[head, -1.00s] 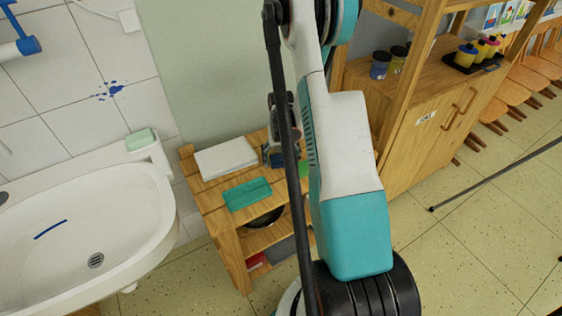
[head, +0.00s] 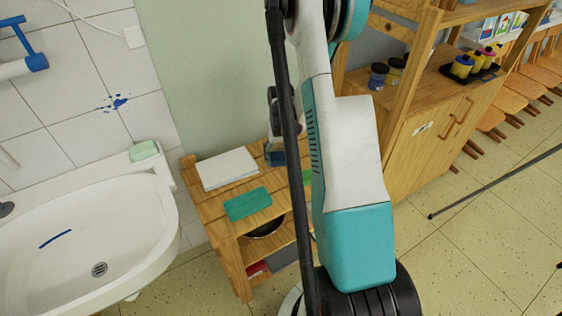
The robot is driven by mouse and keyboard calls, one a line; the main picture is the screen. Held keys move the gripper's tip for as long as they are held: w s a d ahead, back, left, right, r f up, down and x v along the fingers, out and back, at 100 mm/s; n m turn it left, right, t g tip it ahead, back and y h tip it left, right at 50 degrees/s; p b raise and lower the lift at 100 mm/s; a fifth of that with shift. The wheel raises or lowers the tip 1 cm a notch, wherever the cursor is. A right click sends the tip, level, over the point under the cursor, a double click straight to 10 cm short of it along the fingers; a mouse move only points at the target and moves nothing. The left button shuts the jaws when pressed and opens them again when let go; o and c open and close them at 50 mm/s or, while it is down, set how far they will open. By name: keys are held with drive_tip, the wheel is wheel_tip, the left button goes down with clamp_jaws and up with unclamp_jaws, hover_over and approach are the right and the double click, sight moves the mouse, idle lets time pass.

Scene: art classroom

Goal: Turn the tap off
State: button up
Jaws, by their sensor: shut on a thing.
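A white pipe with a blue handle (head: 37,62), which looks like the tap, juts from the tiled wall at the top left. Below it is the white sink (head: 168,246), with a dark drain and a blue streak in the basin. I see no clear stream of water. My gripper (head: 273,128) is mostly hidden behind my arm, above the small wooden table, well to the right of the sink and apart from the tap. It appears shut on a dark blue object (head: 275,153), only partly visible.
Green soap (head: 144,151) sits on the sink's back corner. A wooden cabinet (head: 405,150) with paint jars stands right.

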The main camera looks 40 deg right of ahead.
sight(281, 155)
wheel_tip(281, 155, up, 13)
drive_tip(key=p, duration=0.4)
drive_tip(key=shift+r, duration=0.15)
drive_tip(key=shift+a, duration=0.1)
